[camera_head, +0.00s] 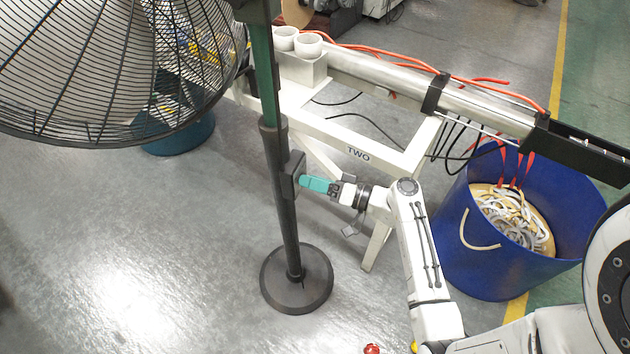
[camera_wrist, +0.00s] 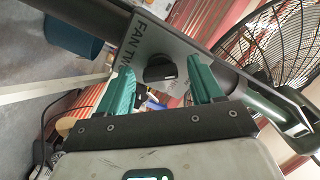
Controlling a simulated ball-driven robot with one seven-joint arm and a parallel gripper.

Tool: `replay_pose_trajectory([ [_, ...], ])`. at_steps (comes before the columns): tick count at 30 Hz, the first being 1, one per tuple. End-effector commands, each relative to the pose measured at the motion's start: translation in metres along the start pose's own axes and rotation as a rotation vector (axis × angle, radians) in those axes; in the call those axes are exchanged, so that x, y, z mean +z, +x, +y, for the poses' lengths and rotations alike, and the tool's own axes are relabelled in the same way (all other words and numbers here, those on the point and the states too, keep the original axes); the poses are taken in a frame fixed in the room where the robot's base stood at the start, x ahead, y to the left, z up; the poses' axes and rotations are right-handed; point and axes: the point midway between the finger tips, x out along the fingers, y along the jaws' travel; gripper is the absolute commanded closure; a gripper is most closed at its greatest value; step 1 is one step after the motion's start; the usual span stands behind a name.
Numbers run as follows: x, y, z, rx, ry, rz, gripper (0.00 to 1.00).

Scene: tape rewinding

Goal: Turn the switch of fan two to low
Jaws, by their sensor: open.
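The fan stands at the left in the head view, with a dark pole (camera_head: 285,220), a round base and a large black cage (camera_head: 90,75). Its control box (camera_head: 291,172) sits on the pole. In the wrist view the box face (camera_wrist: 185,62) shows the letters "FAN TW". A dark rotary switch knob (camera_wrist: 159,68) is on that face. My gripper (camera_head: 303,182) is at the box in the head view. In the wrist view my gripper (camera_wrist: 162,82) has its green fingers apart, one on each side of the knob, with gaps to it. Its setting cannot be read.
A white frame marked "TWO" (camera_head: 358,153) stands behind and right of the pole. A blue bin (camera_head: 470,255) with coiled strips stands at the right. Black cables hang near the frame. The floor left of the fan base is clear.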

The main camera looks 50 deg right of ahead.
Motion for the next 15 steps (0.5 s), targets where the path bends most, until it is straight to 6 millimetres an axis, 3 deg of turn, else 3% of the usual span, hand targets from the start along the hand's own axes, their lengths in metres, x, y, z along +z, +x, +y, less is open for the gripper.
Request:
replay_pose_trajectory([
  [2, 0.0, -0.0001, 0.0, 0.0, 0.0, 0.0, 0.34],
  [15, 0.0, -0.0004, 0.0, 0.0, 0.0, 0.0, 0.75],
])
